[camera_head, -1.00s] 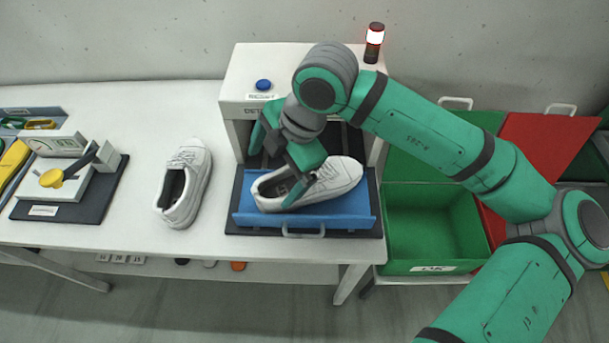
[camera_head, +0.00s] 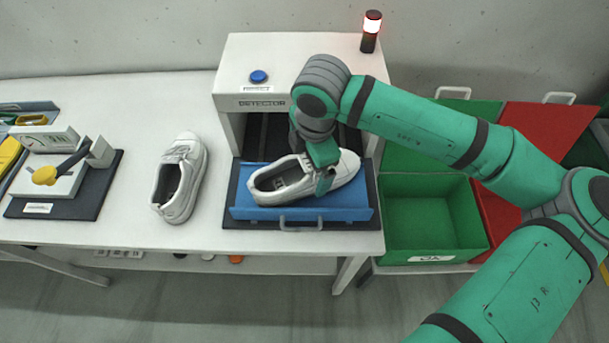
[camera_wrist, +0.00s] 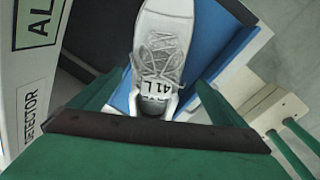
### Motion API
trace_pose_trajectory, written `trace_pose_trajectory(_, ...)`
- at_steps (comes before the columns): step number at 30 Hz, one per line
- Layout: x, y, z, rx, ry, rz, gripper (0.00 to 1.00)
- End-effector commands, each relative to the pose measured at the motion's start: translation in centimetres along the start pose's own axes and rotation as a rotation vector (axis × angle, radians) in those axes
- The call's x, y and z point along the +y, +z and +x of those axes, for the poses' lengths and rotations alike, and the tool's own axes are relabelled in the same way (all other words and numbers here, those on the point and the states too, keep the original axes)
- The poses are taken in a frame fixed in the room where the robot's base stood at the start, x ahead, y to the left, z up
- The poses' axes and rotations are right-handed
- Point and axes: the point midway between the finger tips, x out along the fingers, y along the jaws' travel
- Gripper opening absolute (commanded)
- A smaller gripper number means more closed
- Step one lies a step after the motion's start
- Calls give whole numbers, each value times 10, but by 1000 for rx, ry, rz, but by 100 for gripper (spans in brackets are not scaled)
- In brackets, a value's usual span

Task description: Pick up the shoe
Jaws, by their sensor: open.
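A white lace-up shoe (camera_head: 305,181) lies on the blue tray (camera_head: 245,212) in front of the detector. Its toe points right in the head view. In the wrist view the same shoe (camera_wrist: 162,50) shows laces and a "41 L" tag, between the two green fingers. My gripper (camera_head: 322,178) is open, with its fingers down at the shoe around its middle. I cannot tell whether the fingers touch it. A second white shoe (camera_head: 181,178) stands on the table to the left of the tray.
The detector box (camera_head: 290,65) with a blue button stands behind the tray. A red-lit lamp (camera_head: 371,31) is at its back right. A green bin (camera_head: 435,222) marked OK is to the right, beside a red one. A fixture with a yellow knob (camera_head: 45,175) is at the left.

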Motion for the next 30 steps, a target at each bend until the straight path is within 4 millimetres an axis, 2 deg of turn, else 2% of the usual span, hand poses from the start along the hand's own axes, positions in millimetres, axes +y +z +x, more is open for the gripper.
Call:
trace_pose_trajectory(3, 2, 0, 18, 3, -2, 3, 96)
trace_pose_trajectory(9, 2, 0, 40, 2, -1, 4, 96)
trace_pose_trajectory(17, 3, 0, 43, 1, 0, 1, 96)
trace_pose_trajectory(18, 3, -1, 43, 2, 0, 0, 93)
trace_pose_trajectory(24, 3, -1, 43, 2, 0, 0, 46)
trace_pose_trajectory(25, 3, -1, 43, 2, 0, 0, 41)
trace_pose_trajectory(30, 4, -1, 43, 1, 0, 0, 41)
